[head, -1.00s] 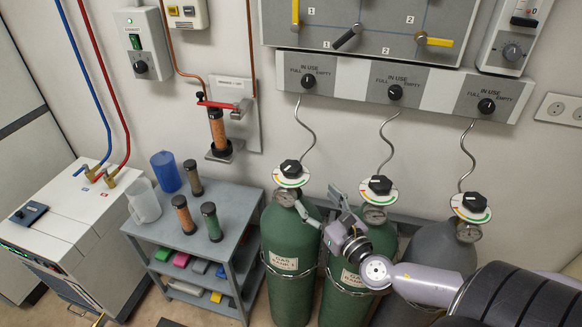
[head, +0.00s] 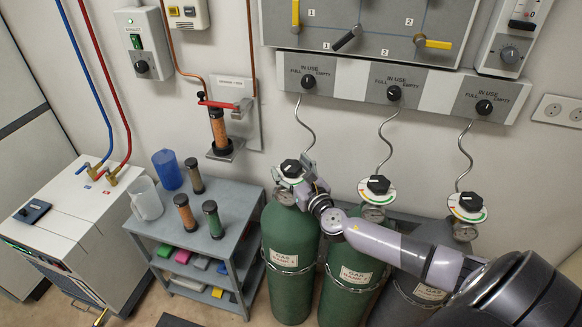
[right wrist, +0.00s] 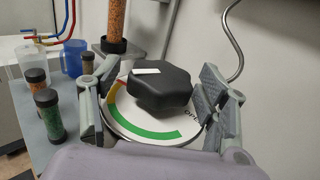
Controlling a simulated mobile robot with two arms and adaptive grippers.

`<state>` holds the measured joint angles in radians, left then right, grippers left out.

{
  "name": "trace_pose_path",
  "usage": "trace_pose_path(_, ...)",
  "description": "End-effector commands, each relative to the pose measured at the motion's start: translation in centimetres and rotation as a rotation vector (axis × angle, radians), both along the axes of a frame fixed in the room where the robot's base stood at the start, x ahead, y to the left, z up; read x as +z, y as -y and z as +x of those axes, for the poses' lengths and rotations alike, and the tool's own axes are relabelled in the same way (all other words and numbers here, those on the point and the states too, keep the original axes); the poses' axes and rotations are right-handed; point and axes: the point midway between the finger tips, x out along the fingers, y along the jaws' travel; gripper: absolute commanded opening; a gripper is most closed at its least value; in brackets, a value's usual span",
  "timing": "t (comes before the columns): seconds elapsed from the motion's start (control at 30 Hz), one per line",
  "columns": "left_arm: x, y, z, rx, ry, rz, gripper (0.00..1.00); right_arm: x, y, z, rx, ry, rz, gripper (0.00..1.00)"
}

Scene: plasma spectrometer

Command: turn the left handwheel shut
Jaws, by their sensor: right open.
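The left handwheel (head: 291,168) is a black knob with a white mark, over a white dial plate with a coloured arc, on top of the leftmost green gas cylinder (head: 290,235). In the right wrist view the handwheel (right wrist: 160,87) stands between the two fingers of my right gripper (right wrist: 158,105). The fingers are open, one to each side, with a visible gap on the right. In the head view my right gripper (head: 303,188) is at the right side of this handwheel and partly hides the plate. My left gripper is not in view.
The middle handwheel (head: 378,185) and right handwheel (head: 470,201) stand on cylinders to the right, behind or beside my arm. A grey cart (head: 240,208) with tubes and jugs stands close on the left. A curled hose (head: 304,127) rises behind the left handwheel.

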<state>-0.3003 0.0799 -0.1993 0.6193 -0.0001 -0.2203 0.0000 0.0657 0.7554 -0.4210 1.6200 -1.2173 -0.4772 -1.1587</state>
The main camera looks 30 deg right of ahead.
Motion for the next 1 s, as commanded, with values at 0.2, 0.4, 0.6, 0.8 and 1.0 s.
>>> trace_pose_path(0.2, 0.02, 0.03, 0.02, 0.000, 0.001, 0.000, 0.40, -0.05, 0.00, 0.20, 0.000, -0.001, 0.000, 0.69)
trace_pose_path(0.4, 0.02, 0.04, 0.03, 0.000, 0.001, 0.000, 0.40, -0.04, 0.00, 0.18, 0.000, -0.001, 0.000, 0.61)
trace_pose_path(0.6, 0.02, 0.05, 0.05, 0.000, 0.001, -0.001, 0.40, -0.03, 0.01, 0.17, 0.000, -0.001, 0.000, 0.48)
trace_pose_path(0.8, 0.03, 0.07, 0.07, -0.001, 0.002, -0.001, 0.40, -0.03, 0.01, 0.16, 0.000, -0.001, 0.000, 0.35)
trace_pose_path(1.0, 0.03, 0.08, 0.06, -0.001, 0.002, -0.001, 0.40, -0.03, 0.01, 0.16, 0.000, -0.001, 0.000, 0.21)
